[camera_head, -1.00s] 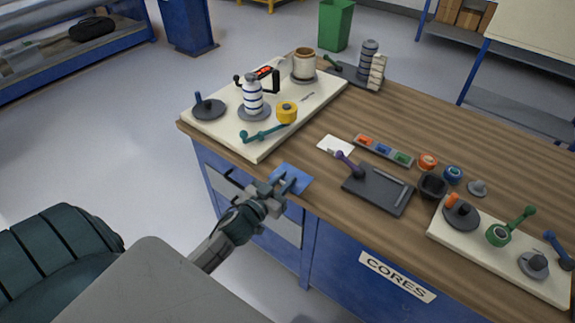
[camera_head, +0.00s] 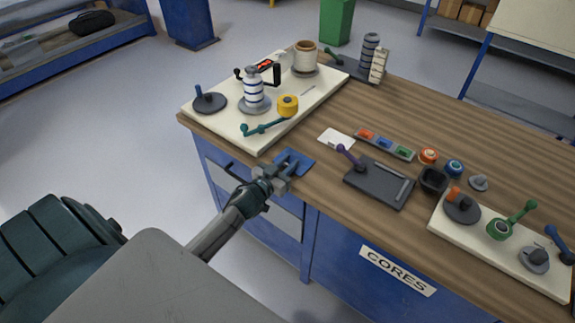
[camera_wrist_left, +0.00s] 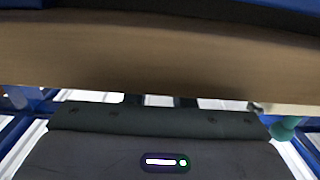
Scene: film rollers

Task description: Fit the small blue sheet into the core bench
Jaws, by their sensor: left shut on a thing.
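The small blue sheet (camera_head: 299,160) shows at the front left edge of the core bench (camera_head: 335,195), which has a wooden top and a CORES label. My left gripper (camera_head: 287,169) is shut on the sheet's near side. Its fingers cover part of the sheet. I cannot tell whether the sheet touches the bench top. In the left wrist view, the bench's wooden edge fills the upper part, and the sheet cannot be made out. My right gripper is not in view.
A cream board (camera_head: 205,119) with a striped roller (camera_head: 253,88), a teal crank and a yellow spool stands behind the gripper. A dark tray (camera_head: 378,187), a white card (camera_head: 336,137) and a rack of coloured pieces (camera_head: 384,144) lie to the right.

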